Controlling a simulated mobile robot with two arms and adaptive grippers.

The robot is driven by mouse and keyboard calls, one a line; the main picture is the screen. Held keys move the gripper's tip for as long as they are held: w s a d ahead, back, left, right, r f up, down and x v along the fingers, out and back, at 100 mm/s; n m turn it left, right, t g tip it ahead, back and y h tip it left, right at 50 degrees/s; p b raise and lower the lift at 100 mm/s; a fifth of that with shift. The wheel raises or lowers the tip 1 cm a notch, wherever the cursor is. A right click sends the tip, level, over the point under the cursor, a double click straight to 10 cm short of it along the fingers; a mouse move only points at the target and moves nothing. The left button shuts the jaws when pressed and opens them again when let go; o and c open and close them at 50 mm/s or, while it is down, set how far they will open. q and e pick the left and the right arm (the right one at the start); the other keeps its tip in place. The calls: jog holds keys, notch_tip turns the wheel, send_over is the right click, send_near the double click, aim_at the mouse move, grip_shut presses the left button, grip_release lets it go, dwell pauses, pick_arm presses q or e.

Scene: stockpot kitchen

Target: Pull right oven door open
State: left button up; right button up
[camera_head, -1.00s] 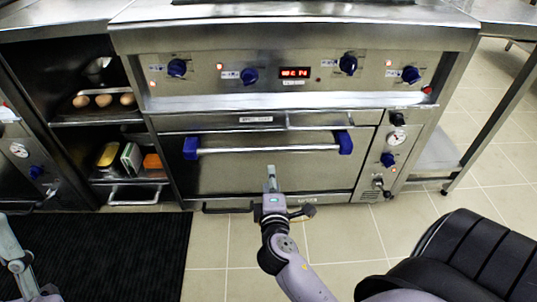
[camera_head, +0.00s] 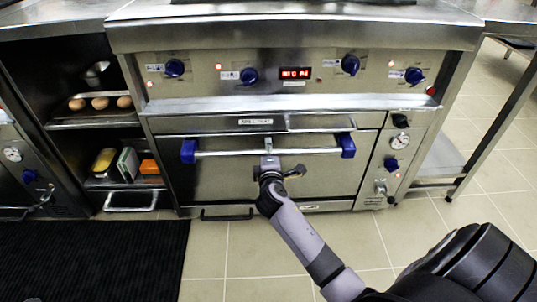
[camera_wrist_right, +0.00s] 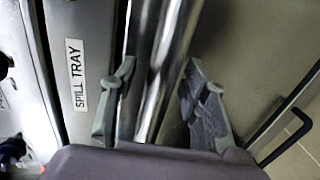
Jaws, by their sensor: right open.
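The oven door (camera_head: 228,181) is shut, below the control panel. Its metal bar handle (camera_head: 228,153) runs across the top of the door between two blue end brackets. My right gripper (camera_head: 269,155) is at the middle of the handle. In the right wrist view the open fingers of my right gripper (camera_wrist_right: 160,66) lie on either side of the bar (camera_wrist_right: 168,50), with gaps on both sides. My left gripper is out of view.
The control panel (camera_head: 210,88) has blue knobs and a red display. A spill tray strip (camera_head: 225,122) sits just above the handle. An open shelf with eggs (camera_head: 100,103) is at left. A black mat (camera_head: 90,262) lies on the tiled floor.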

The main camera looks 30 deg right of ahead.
jog(key=shift+c, duration=0.2)
grip_shut()
dwell(0.4)
dwell(0.3)
